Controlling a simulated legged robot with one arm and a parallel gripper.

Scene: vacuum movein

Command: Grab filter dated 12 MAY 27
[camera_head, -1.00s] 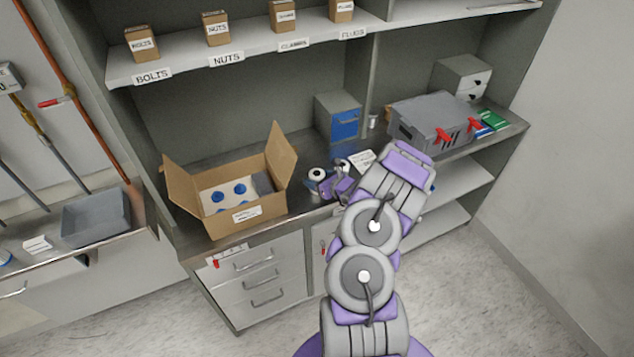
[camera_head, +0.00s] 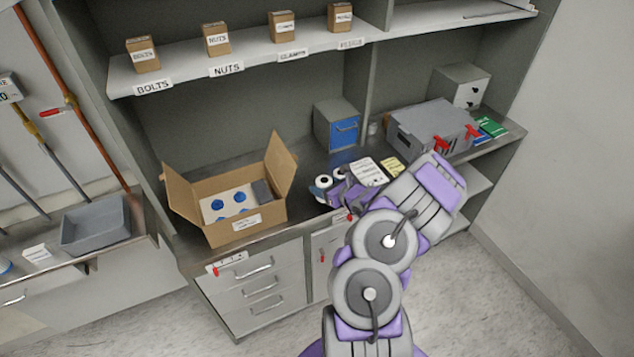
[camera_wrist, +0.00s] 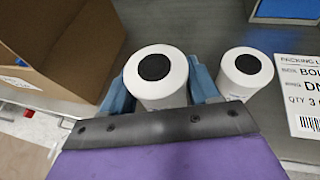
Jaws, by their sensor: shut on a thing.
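Two white cylindrical filters with black round ends stand on the grey counter. In the wrist view the left filter (camera_wrist: 156,76) is between the two blue fingers of my gripper (camera_wrist: 160,82), which is shut on it. The second filter (camera_wrist: 246,72) stands just right of the right finger, apart from the held one. In the head view my gripper (camera_head: 328,190) is at the counter, right of the open cardboard box, with both filters (camera_head: 323,181) partly hidden by it. No date is readable on either filter.
The open cardboard box (camera_head: 240,232) holds a white insert with several blue round parts. A packing list (camera_wrist: 304,95) lies right of the filters. A blue-fronted drawer box (camera_head: 345,132) stands behind. A grey toolbox (camera_head: 430,125) with red latches stands right.

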